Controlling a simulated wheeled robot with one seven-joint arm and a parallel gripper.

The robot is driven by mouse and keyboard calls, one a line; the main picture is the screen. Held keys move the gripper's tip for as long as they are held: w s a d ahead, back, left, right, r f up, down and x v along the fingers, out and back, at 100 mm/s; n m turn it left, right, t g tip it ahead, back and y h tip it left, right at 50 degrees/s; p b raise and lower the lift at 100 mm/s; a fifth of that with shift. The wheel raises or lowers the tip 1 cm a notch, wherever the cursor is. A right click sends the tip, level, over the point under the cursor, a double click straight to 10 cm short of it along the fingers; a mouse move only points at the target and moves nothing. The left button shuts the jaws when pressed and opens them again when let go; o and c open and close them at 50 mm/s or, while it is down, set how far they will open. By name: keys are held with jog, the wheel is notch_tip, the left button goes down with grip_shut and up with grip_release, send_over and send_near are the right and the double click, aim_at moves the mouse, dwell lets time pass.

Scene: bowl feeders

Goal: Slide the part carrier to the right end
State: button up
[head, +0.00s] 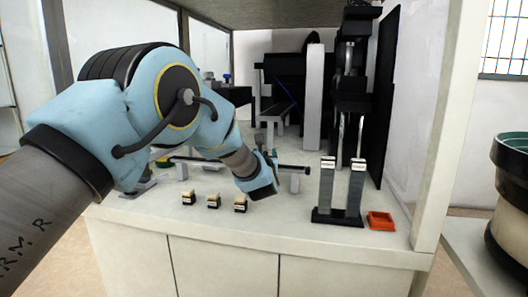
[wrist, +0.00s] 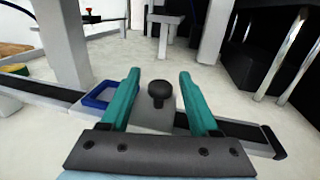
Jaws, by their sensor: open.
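The part carrier (wrist: 150,122) shows in the wrist view as a grey block with an upright black knob (wrist: 162,95), on a dark rail (wrist: 240,131). A blue tray (wrist: 98,95) sits just left of the block; I cannot tell whether it is joined to it. My gripper (wrist: 159,76) is open, its teal fingers apart on either side of the knob, with visible gaps to it. The rail's black right end (wrist: 274,142) is at the right. In the head view my gripper (head: 268,158) is over the rail (head: 292,168), and my arm hides the carrier.
In the head view, several small blocks (head: 213,201) stand in front of the rail. Two upright grey columns (head: 326,192) and an orange tray (head: 380,221) stand to the right. A cabinet post (head: 455,120) bounds the right side. The rail's right stretch looks clear.

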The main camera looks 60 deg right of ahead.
jog(key=shift+x, duration=0.95)
jog(key=shift+c, duration=0.4)
grip_shut()
dwell(0.4)
